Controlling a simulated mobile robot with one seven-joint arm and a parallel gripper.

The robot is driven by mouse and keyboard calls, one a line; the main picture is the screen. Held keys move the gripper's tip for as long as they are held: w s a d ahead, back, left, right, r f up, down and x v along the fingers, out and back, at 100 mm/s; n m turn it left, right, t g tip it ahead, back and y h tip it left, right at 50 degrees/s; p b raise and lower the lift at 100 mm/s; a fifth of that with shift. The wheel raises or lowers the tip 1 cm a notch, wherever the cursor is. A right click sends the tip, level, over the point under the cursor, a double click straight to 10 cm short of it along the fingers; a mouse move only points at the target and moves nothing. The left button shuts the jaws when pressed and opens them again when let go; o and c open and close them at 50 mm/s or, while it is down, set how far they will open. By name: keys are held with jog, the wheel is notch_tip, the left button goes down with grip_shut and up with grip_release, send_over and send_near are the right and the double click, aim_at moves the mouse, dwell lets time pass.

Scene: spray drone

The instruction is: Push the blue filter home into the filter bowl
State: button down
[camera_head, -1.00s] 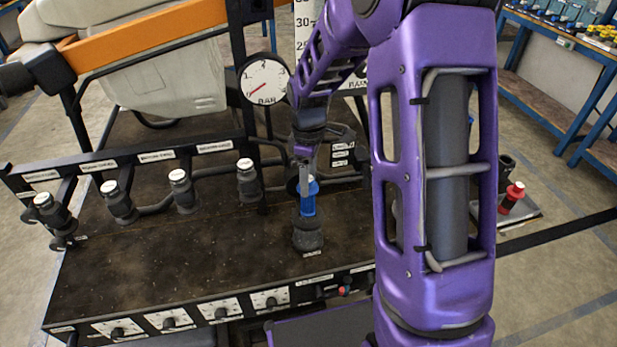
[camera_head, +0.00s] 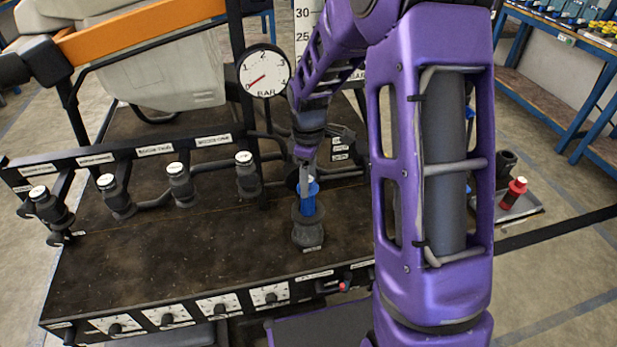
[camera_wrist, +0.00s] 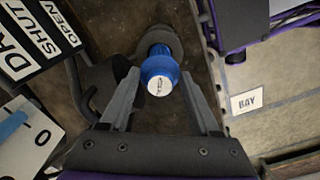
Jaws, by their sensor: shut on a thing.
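The blue filter (camera_head: 309,203) stands upright in the head view, its lower end at the mouth of the dark filter bowl (camera_head: 308,233). Much of its blue body shows above the bowl rim. I cannot tell how deep its hidden lower part sits. My gripper (camera_head: 305,178) comes down from above and is shut on the filter's upper part. In the wrist view my gripper (camera_wrist: 160,78) has one finger on each side of the filter (camera_wrist: 158,66), whose white labelled cap faces the camera. The bowl (camera_wrist: 160,41) shows just beyond it.
Several black bowls with white caps (camera_head: 179,180) hang from a rail on the left. A pressure gauge (camera_head: 264,72) stands behind, its needle near zero. The bench top (camera_head: 190,255) left of the bowl is clear.

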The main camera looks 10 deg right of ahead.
aim_at(309, 201)
jog(key=shift+f+b, duration=2.45)
jog(key=shift+f, duration=1.5)
jog(key=shift+c, duration=0.2)
grip_release()
jog(key=shift+r, duration=0.1)
